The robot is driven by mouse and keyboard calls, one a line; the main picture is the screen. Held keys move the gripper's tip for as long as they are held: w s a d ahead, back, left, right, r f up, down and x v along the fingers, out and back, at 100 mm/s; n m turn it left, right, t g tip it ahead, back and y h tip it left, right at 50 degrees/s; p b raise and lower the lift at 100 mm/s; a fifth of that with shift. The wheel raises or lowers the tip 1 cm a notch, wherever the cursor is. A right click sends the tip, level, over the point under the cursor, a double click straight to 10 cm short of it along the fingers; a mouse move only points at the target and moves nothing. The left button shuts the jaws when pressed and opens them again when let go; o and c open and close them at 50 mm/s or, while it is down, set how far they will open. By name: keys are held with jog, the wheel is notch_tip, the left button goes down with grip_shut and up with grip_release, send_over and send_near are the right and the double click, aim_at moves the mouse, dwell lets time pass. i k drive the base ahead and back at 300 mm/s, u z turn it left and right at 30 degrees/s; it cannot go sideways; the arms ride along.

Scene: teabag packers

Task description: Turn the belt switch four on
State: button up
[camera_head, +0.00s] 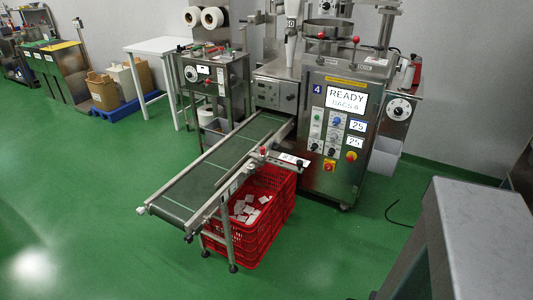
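A packing machine (325,180) with a blue number four label (317,88) stands right of centre. Its screen (346,98) reads READY and BAGS with a number that looks like 6. Below the screen, its front panel carries several small knobs and buttons (316,124), two small displays (357,126) showing 25, and red knobs on yellow plates (351,156). A conveyor belt (210,172) slopes from the machine to the lower left. A small white labelled plate (293,160) sits at the belt's right side. Which control is the belt switch, and its position, is too small to tell. My gripper is not in view.
A red crate (262,228) with white teabags stands under the belt. A steel control cabinet (213,85) and a white table (158,46) stand behind. A grey block-like surface (480,235) fills the lower right. Green floor is clear at left and in front.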

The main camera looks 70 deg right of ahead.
aim_at(277, 147)
jog(key=z, duration=0.45)
jog(key=k, duration=0.15)
jog(key=u, duration=2.1)
jog(key=k, duration=1.15)
jog(key=z, duration=2)
